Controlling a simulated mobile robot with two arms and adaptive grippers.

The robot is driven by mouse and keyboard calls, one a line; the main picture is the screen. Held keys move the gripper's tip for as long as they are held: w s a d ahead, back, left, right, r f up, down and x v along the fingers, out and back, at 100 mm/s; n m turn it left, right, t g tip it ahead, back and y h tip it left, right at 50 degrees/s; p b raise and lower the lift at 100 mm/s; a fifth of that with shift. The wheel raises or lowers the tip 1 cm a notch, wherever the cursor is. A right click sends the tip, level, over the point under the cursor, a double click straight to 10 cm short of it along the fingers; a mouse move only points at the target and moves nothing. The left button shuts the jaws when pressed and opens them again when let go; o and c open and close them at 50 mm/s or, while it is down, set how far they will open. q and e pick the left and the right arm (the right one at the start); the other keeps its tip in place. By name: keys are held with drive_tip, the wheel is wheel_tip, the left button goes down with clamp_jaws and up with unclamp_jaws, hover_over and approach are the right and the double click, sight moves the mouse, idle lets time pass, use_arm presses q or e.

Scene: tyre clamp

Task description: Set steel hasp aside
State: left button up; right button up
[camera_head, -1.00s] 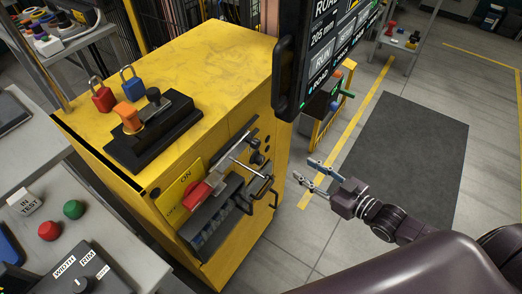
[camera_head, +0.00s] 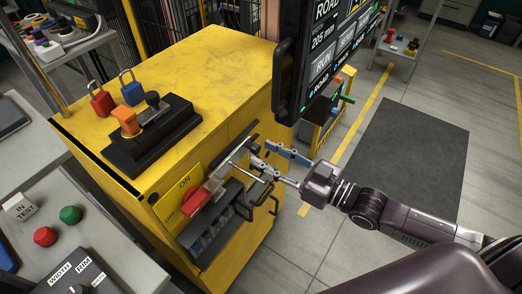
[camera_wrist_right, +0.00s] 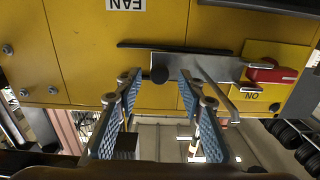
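The steel hasp (camera_head: 236,152) shows as a flat silver plate on the front of the yellow cabinet, beside the red switch handle (camera_head: 204,198). In the right wrist view the silver plate (camera_wrist_right: 200,66) runs from a black knob to the red handle (camera_wrist_right: 268,73), with a thin steel rod (camera_wrist_right: 214,91) slanting off it. My right gripper (camera_head: 261,154) is at the cabinet front by the plate's far end. In the right wrist view its blue-padded fingers (camera_wrist_right: 158,84) are apart, with the black knob seen between the tips and nothing gripped. My left gripper is out of view.
The yellow cabinet (camera_head: 215,65) carries a red padlock (camera_head: 101,101), a blue padlock (camera_head: 132,91) and a black control block (camera_head: 150,140) on top. Black drawer-like handles (camera_head: 262,195) jut from its front below the gripper. A screen (camera_head: 325,55) hangs above.

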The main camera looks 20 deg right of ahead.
drive_tip(key=shift+x, duration=1.2)
drive_tip(key=shift+c, duration=0.6)
clamp_jaws()
drive_tip(key=shift+d, duration=0.1)
